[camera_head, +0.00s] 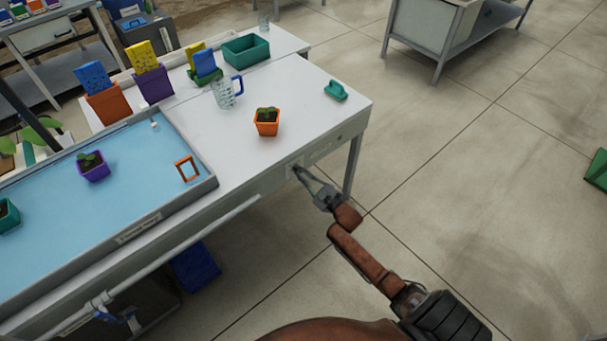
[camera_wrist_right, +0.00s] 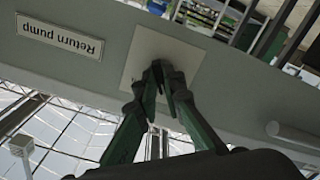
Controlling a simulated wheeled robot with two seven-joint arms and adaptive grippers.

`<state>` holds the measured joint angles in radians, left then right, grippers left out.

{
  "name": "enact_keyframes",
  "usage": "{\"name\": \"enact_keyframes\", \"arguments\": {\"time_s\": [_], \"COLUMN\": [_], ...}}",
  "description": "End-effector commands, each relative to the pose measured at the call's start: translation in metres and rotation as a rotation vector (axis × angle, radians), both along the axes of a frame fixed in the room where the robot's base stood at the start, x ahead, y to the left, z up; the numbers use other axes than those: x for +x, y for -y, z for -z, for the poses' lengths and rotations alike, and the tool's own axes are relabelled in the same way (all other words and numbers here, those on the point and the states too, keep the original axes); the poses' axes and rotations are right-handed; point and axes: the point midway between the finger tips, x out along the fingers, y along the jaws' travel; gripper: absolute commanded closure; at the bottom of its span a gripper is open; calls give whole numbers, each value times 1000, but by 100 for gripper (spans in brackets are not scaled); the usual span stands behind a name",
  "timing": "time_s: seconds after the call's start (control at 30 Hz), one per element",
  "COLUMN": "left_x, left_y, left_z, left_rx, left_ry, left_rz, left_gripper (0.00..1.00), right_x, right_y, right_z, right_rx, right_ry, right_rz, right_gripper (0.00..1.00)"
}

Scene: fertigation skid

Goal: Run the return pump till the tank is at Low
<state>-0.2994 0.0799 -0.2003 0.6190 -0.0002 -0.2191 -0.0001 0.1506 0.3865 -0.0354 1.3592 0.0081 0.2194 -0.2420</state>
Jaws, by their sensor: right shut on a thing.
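My right gripper (camera_head: 298,172) reaches the front face of the white-topped bench in the head view. In the wrist view, the same gripper (camera_wrist_right: 160,68) has its fingertips together against a pale square plate (camera_wrist_right: 150,55). It is shut on the return pump control there, which the fingers hide. The label "Return pump" (camera_wrist_right: 60,37) appears upside down beside the plate. A grey-walled tray (camera_head: 190,207) with a blue surface is set into the bench at left. I cannot make out a tank level or a Low mark. My left gripper is not in view.
An orange potted plant (camera_head: 267,122), a clear jug (camera_head: 225,93) and a green brush-like item (camera_head: 335,90) stand on the bench top (camera_head: 300,95). A purple pot (camera_head: 93,167) and an orange frame (camera_head: 187,169) are in the tray.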

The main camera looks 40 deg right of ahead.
Motion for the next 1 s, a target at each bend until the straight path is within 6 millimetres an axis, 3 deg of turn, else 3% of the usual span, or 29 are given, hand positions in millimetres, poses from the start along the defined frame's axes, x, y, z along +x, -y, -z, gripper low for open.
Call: {"name": "enact_keyframes", "arguments": {"time_s": [0.4, 0.9, 0.93, 1.0], "left_x": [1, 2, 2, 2], "left_y": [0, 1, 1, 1], "left_z": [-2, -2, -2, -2], "left_rx": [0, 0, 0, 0], "left_ry": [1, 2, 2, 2], "left_rz": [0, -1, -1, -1], "left_gripper": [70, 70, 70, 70], "right_x": [0, 0, 0, -1], "right_y": [0, 0, 0, 0], "right_z": [1, 1, 1, 1], "right_rx": [-166, -185, -185, -184], "right_ry": [12, 12, 12, 12], "right_rz": [0, 0, 0, 0], "right_gripper": [100, 100, 91, 86]}}
